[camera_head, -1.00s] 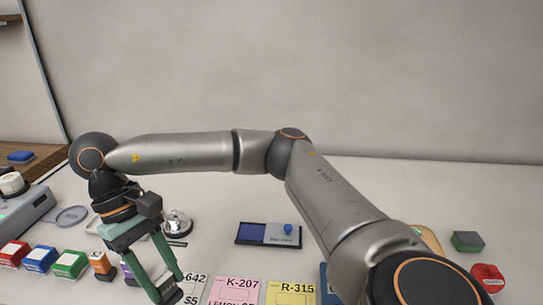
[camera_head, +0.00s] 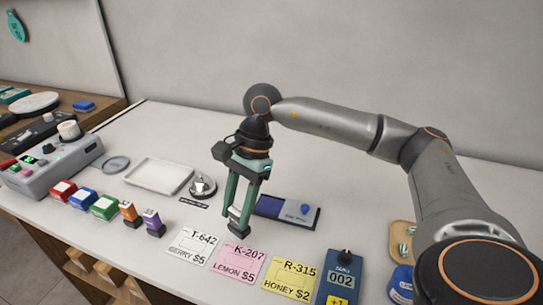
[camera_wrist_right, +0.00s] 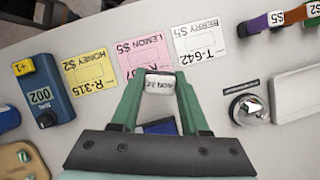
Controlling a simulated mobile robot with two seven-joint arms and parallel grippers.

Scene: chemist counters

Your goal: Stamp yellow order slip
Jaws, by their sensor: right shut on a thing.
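The yellow order slip, R-315 HONEY $2 (camera_head: 290,279), lies flat on the counter, right of the pink slip K-207 (camera_head: 239,257). It also shows in the right wrist view (camera_wrist_right: 92,73). My right gripper (camera_head: 240,218) is shut on a small dark stamp-like block with a pale lettered face (camera_wrist_right: 160,83). It holds the block behind the pink slip, left of the blue ink pad (camera_head: 272,206). The block's lettering is too small to read surely. Whether it is clear of the counter is hard to tell. My left gripper is not in view.
Several coloured blocks, including a purple one (camera_head: 153,223), stand in a row at the left, near the white slip T-642 (camera_head: 194,246). A bell (camera_head: 203,186) and a white tray (camera_head: 160,175) are behind. A blue numbered device (camera_head: 341,279) stands right of the yellow slip.

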